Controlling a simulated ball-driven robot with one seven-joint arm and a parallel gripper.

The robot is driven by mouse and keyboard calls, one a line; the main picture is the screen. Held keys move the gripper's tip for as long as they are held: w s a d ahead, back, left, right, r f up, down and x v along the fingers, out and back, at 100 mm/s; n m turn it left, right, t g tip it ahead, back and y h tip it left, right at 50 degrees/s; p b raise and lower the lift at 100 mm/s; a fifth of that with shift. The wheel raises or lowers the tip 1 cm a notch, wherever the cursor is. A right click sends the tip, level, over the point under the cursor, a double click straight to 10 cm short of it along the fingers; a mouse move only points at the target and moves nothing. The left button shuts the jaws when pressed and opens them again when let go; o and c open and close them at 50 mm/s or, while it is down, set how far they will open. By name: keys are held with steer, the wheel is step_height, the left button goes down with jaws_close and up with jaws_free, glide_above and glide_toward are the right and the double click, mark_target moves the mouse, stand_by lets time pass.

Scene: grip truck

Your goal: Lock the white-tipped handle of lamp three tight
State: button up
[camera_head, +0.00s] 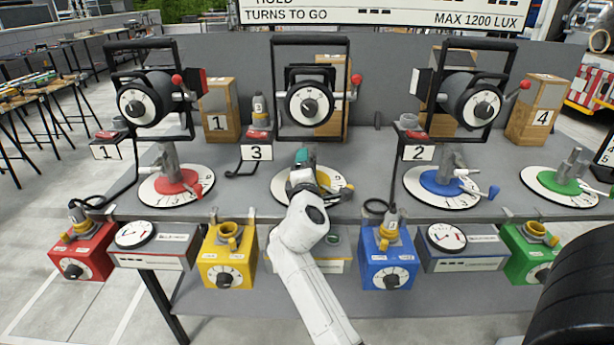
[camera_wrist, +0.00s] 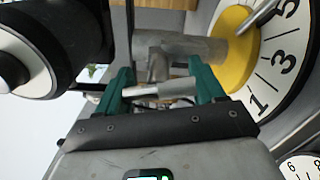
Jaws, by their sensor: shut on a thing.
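Lamp three (camera_head: 309,103) is the middle lamp, beside the sign marked 3 (camera_head: 256,153). It stands over a white dial with a yellow disc (camera_head: 331,180). In the wrist view the yellow disc (camera_wrist: 236,62) and its dial numbers show at the right. My gripper (camera_head: 303,158) is at the lamp's stand, just above the dial. In the wrist view, the teal fingers of my gripper (camera_wrist: 164,82) are shut on the white-tipped handle (camera_wrist: 142,90), which lies crosswise between them beside the grey metal post (camera_wrist: 195,47). The handle is hidden in the head view.
Lamp one (camera_head: 145,101) stands to the left over a red-disc dial, and lamp two (camera_head: 472,104) to the right over a blue-disc dial. Red, yellow, blue and green boxes line the bench front. Wooden blocks stand behind. My arm crosses the front edge.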

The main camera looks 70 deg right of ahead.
steer(key=m+b, duration=0.3)
steer(key=m, duration=0.1)
steer(key=shift+f+m, duration=0.1)
steer(key=shift+m, duration=0.2)
steer(key=m+b, duration=0.3)
steer(key=m, duration=0.1)
steer(key=shift+m, duration=0.3)
steer(key=m+b, duration=0.4)
steer(key=m, duration=0.1)
steer(key=shift+s, duration=0.1)
steer(key=shift+s+d+r+m+b, duration=0.15)
steer(key=shift+m+b, duration=0.55)
steer(key=shift+m, duration=0.4)
steer(key=shift+w+a+r+m+b, duration=0.1)
steer(key=shift+m+b, duration=0.6)
steer(key=shift+m, duration=0.4)
steer(key=shift+s+d, duration=0.1)
steer(key=o, duration=1)
steer(key=shift+r, duration=0.15)
steer(key=shift+c, duration=0.2)
steer(key=v, duration=1.1)
